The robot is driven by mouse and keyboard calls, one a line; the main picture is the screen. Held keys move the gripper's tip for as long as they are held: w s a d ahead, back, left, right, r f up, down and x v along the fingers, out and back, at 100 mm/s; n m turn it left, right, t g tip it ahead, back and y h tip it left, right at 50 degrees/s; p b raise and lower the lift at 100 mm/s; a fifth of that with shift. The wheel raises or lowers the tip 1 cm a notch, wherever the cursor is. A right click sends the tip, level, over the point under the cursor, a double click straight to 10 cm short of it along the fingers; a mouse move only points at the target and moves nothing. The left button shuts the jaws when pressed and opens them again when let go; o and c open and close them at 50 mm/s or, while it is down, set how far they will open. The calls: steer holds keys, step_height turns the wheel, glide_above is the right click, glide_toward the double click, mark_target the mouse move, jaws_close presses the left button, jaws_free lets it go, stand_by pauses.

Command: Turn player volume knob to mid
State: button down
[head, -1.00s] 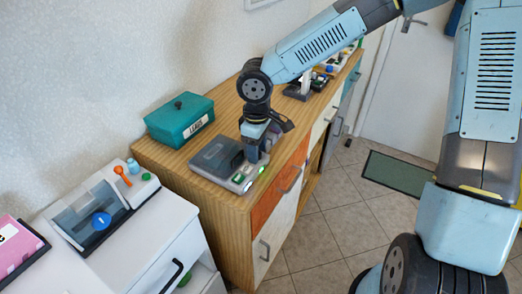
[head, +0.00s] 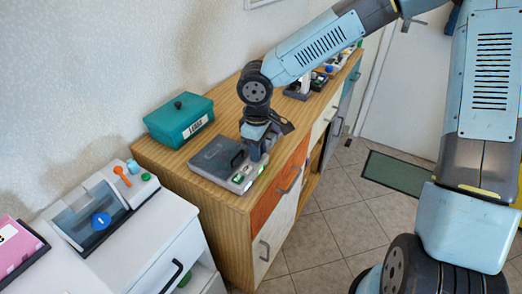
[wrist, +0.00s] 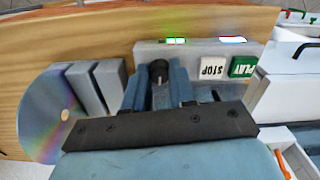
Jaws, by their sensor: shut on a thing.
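The grey player (head: 215,160) with a dark lid sits on the near end of the wooden cabinet. My gripper (head: 251,158) points down at the right part of its top. In the wrist view, the dark round volume knob (wrist: 158,68) is between the two fingers of my gripper (wrist: 160,82), which are shut on it. The fingers partly hide the knob, and I cannot read its setting. The STOP button (wrist: 212,68) and the green PLAY button (wrist: 242,67) are to the right of the knob. A green light (wrist: 175,41) shows on the player's edge.
A teal labelled box (head: 180,119) stands behind the player. A shiny disc (wrist: 42,112) shows at the left of the wrist view, beside grey blocks (wrist: 95,85). A white cabinet (head: 165,240) with another device (head: 97,210) stands at the left. More devices (head: 315,82) sit farther along the wood top.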

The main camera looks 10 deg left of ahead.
steer(key=shift+s+n, duration=0.25)
steer(key=shift+n, duration=0.25)
steer(key=c, duration=0.9)
jaws_free()
steer(key=shift+c, duration=0.2)
steer(key=shift+w, duration=0.1)
step_height(320, 180, up, 14)
steer(key=shift+f, duration=0.15)
